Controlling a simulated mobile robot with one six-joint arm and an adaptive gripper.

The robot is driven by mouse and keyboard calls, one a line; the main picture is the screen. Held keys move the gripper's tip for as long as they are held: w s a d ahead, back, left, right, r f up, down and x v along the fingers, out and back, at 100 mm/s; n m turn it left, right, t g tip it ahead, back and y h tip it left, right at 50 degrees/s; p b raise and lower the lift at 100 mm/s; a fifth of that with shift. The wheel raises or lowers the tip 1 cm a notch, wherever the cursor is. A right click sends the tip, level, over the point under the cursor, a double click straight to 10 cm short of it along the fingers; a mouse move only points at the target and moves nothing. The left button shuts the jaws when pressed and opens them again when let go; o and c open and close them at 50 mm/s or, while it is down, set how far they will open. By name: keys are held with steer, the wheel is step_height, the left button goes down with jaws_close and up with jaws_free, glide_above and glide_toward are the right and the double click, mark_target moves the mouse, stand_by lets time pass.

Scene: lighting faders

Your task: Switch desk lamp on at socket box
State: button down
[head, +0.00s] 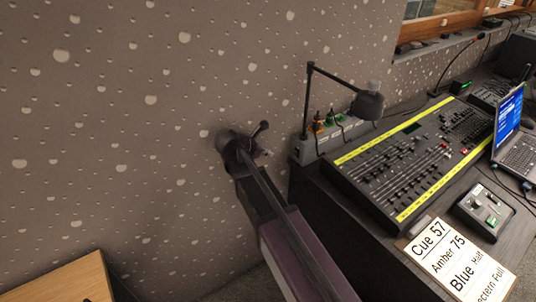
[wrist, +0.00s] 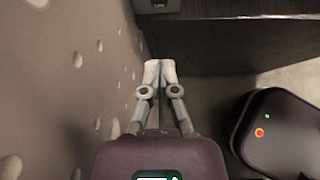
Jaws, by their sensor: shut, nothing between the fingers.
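The desk lamp (head: 308,100) is black, with an upright post and a jointed arm; its shade hangs over the back of the desk and looks dark. The socket box (head: 303,152) is a long grey strip along the wall side of the desk, with several plugs in it. Its individual switches are too small to tell. My gripper (head: 266,153) is left of the box's near end, apart from it and close to the wall. In the wrist view my gripper (wrist: 159,66) is shut and empty, its fingertips together below the dark desk edge.
A mixing desk (head: 410,150) with yellow strips fills the desk beside the box. A laptop (head: 515,135), a small control box (head: 485,210) and a cue sheet (head: 460,260) lie to the right. The speckled wall (head: 120,120) is close on the left. A wooden surface (head: 60,280) is lower left.

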mark_target(295, 153)
steer(key=shift+w+d+f+b, duration=0.65)
steer(key=shift+w+d+f, duration=0.15)
steer(key=shift+d, duration=0.7)
steer(key=shift+w+d+f+b, duration=0.7)
steer(key=shift+w+d, duration=0.25)
steer(key=shift+d, duration=0.5)
steer(key=shift+w+d+f+b, duration=0.65)
steer(key=shift+w+d+f, duration=0.15)
steer(key=shift+d, duration=0.7)
steer(key=shift+a+r, duration=0.1)
